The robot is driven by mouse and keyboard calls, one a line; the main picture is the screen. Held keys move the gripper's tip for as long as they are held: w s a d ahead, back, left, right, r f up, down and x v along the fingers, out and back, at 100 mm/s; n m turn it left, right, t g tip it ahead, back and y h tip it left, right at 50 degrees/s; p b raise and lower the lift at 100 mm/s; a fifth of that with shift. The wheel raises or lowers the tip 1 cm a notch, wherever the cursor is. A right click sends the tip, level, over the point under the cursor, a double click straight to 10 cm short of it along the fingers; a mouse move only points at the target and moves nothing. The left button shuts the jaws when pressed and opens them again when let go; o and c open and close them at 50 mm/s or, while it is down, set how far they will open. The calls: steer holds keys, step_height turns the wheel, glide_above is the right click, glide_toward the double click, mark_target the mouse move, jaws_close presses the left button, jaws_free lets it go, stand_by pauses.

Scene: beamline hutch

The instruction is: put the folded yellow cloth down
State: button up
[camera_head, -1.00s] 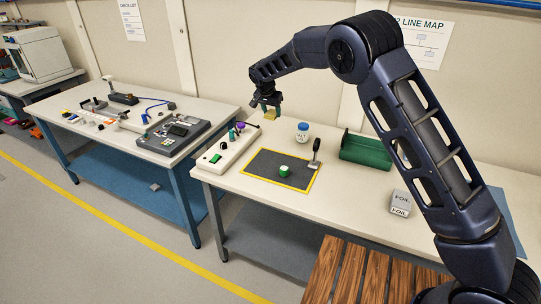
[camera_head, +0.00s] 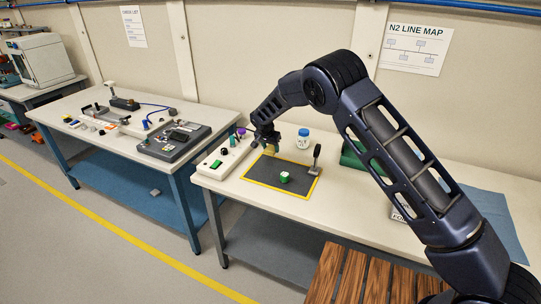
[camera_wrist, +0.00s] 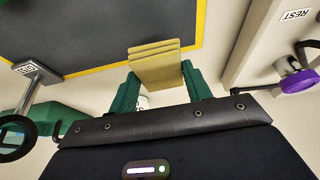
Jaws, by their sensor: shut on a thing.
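My gripper (camera_head: 269,142) is low over the front bench, near the back left edge of the dark mat. In the wrist view, my gripper's green fingers (camera_wrist: 160,82) are shut on the folded yellow cloth (camera_wrist: 155,62), a small layered pad. The cloth overlaps the yellow border of the mat (camera_wrist: 100,30) in that view. I cannot tell whether it touches anything below. In the head view, the cloth is small and mostly hidden by my gripper.
A white panel with a green button (camera_head: 216,164) lies left. My arm partly hides the green tray (camera_head: 350,157) and foil box (camera_head: 398,213). The mat's left part is clear.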

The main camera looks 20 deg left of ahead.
mark_target(271, 160)
steer(key=shift+f, duration=2.1)
steer(key=shift+f, duration=0.15)
steer(key=o, duration=0.9)
steer(key=shift+o, duration=0.2)
steer(key=v, duration=1.2)
steer(key=shift+d, duration=0.1)
